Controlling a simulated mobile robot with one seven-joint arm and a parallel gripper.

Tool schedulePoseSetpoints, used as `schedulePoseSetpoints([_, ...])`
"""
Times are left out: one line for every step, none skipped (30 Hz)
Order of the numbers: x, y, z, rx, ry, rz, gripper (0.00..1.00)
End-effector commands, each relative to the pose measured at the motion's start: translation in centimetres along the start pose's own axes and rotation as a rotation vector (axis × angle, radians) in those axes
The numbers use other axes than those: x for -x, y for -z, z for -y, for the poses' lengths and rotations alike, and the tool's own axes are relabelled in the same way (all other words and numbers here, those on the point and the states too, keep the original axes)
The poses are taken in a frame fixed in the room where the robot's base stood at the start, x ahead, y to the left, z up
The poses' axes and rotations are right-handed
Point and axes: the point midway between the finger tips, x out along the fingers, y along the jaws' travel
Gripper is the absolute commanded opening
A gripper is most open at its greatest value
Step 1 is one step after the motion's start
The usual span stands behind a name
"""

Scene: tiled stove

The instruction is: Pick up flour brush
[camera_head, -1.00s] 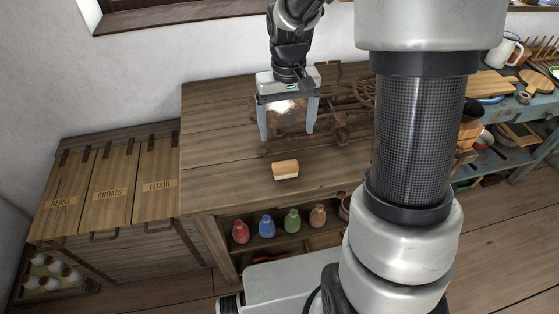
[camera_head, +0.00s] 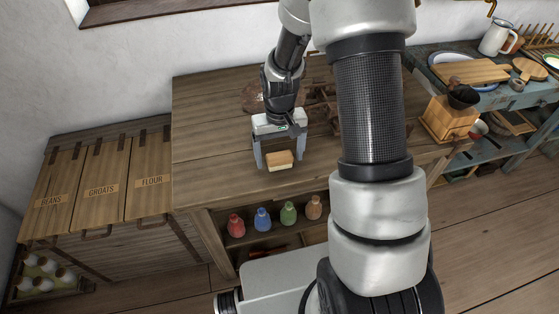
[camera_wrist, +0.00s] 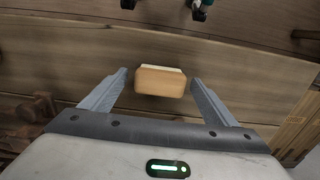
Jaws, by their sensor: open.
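The flour brush (camera_head: 279,160) is a small block with a tan wooden back and pale bristles, lying on the wooden worktable (camera_head: 215,150) near its front edge. It also shows in the wrist view (camera_wrist: 161,81), between and slightly beyond the fingertips. My gripper (camera_head: 279,163) is open, with its two grey fingers on either side of the brush. In the wrist view my gripper (camera_wrist: 158,76) has a gap on both sides of the brush, and neither finger visibly touches it. Nothing is held.
Bins marked beans, groats and flour (camera_head: 152,180) stand at the left. Red, blue, green and orange bottles (camera_head: 289,213) stand on the shelf below. A wooden grinder box (camera_head: 449,118) is at the right. Dark metal parts lie behind my gripper. The worktable's left side is clear.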

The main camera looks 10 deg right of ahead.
Motion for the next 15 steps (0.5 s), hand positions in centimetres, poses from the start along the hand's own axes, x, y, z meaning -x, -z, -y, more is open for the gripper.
schedulePoseSetpoints([-0.34,0.0,0.0,0.001,0.0,0.0,0.81])
schedulePoseSetpoints([-0.42,0.01,0.0,0.001,0.0,0.0,0.81])
schedulePoseSetpoints([-0.47,0.01,0.0,0.001,0.0,-0.001,0.81])
schedulePoseSetpoints([-0.47,0.02,0.0,0.001,0.0,-0.001,0.81])
schedulePoseSetpoints([-0.46,0.02,0.0,0.001,0.0,-0.001,0.81])
schedulePoseSetpoints([-0.45,0.02,0.0,0.001,0.0,-0.001,0.81])
schedulePoseSetpoints([-0.44,0.02,0.0,0.001,0.0,-0.001,0.81])
schedulePoseSetpoints([-0.44,0.02,0.0,0.001,0.0,-0.001,0.81])
schedulePoseSetpoints([-0.43,0.02,0.0,0.001,0.0,-0.001,0.76])
schedulePoseSetpoints([-0.43,0.02,0.0,0.001,0.0,-0.001,0.71])
schedulePoseSetpoints([-0.43,0.02,0.0,0.001,0.0,-0.001,0.66])
schedulePoseSetpoints([-0.43,0.02,0.0,0.001,0.0,-0.001,0.59])
schedulePoseSetpoints([-0.42,0.02,0.0,0.0,0.0,-0.001,0.54])
schedulePoseSetpoints([-0.42,0.02,0.0,0.001,0.0,-0.001,0.49])
schedulePoseSetpoints([-0.42,0.02,0.0,0.001,0.0,-0.001,0.42])
